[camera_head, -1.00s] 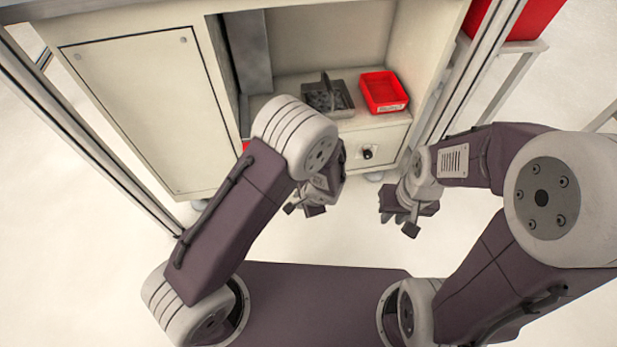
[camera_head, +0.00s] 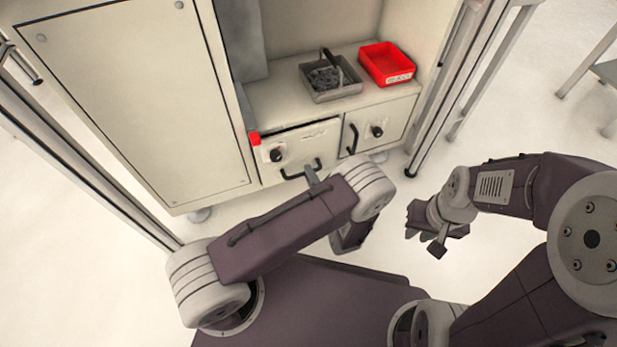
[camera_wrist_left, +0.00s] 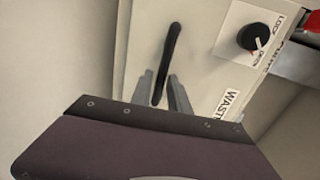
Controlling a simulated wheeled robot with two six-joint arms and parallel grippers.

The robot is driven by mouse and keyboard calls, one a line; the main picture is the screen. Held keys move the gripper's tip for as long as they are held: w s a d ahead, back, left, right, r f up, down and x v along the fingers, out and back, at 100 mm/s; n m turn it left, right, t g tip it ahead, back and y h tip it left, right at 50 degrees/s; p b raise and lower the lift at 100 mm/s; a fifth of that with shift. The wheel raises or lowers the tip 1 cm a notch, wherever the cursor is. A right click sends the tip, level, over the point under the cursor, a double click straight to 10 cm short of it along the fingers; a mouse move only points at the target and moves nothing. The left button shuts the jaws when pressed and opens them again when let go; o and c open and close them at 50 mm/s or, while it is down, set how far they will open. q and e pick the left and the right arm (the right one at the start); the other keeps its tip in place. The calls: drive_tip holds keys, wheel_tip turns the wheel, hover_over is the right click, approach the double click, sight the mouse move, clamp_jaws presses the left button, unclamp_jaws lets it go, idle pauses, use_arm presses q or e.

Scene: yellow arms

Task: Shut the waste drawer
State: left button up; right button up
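The waste drawer (camera_head: 295,153) is the left of two low drawer fronts in the cabinet. A dark gap along its top edge shows it standing slightly out. Its black handle (camera_head: 302,169) and round knob (camera_head: 277,155) are on the front. In the left wrist view the "WASTE" label (camera_wrist_left: 226,104), the handle (camera_wrist_left: 169,55) and the knob (camera_wrist_left: 257,38) show close up. My left gripper (camera_wrist_left: 162,92) has its fingers apart, one on each side of the handle; contact cannot be told. My right gripper (camera_head: 424,238) is open and empty, away from the cabinet.
A second drawer (camera_head: 378,122) with its own knob and handle is at the right. A grey basket (camera_head: 331,88) and a red bin (camera_head: 386,64) stand on the shelf above. A tall cabinet door (camera_head: 135,95) is at the left. A metal post (camera_head: 445,90) stands right of the cabinet.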

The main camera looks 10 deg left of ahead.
use_arm(q)
drive_tip(key=shift+x, duration=0.95)
clamp_jaws()
idle(0.7)
